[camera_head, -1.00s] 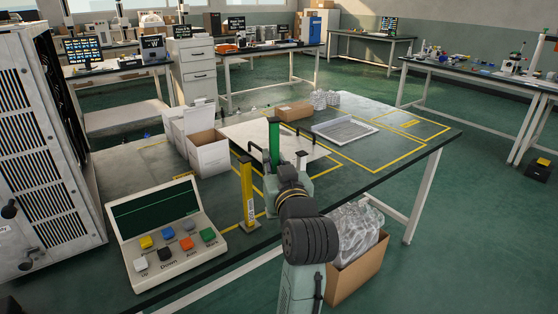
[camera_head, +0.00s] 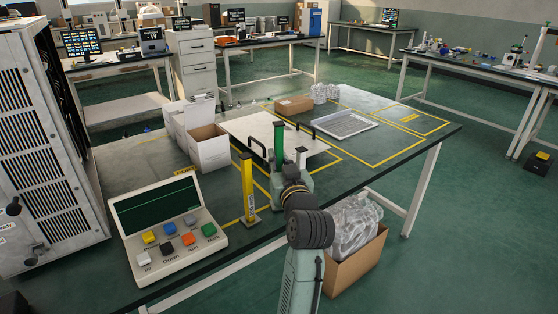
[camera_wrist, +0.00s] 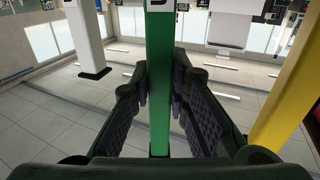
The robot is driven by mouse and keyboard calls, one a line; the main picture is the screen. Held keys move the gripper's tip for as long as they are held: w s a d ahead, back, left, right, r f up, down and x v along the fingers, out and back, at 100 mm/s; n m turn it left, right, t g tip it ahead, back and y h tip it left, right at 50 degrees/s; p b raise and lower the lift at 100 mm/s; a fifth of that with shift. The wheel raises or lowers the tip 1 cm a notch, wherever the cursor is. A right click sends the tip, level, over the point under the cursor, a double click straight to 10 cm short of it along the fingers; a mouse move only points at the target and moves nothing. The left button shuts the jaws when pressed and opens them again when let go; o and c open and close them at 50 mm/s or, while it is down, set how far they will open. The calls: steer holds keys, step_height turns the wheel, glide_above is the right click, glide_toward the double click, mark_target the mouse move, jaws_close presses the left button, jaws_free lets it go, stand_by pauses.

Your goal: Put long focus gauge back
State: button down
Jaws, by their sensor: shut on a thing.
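A tall green gauge (camera_head: 279,150) with a dark top stands upright in front of my arm. It also shows in the wrist view (camera_wrist: 160,60), running between the two fingers of my gripper (camera_wrist: 160,92), which is shut on it. The gauge's lower end is hidden by my gripper and arm in the head view. A yellow gauge (camera_head: 247,185) stands on a small base to the left, and appears at the right in the wrist view (camera_wrist: 290,90). A shorter white gauge (camera_head: 301,158) is just right of the green one; it appears at the left in the wrist view (camera_wrist: 85,35).
A control panel with coloured buttons (camera_head: 160,215) sits at the front left of the table. A white plate with black handles (camera_head: 250,125), open white box (camera_head: 208,150), brown carton (camera_head: 293,104) and grey tray (camera_head: 345,124) lie behind. Yellow-outlined table areas at right are clear.

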steer(key=shift+f, duration=0.15)
steer(key=c, duration=1.6)
jaws_free()
steer(key=shift+o, duration=0.2)
steer(key=p+v, duration=0.7)
steer(key=v, duration=0.5)
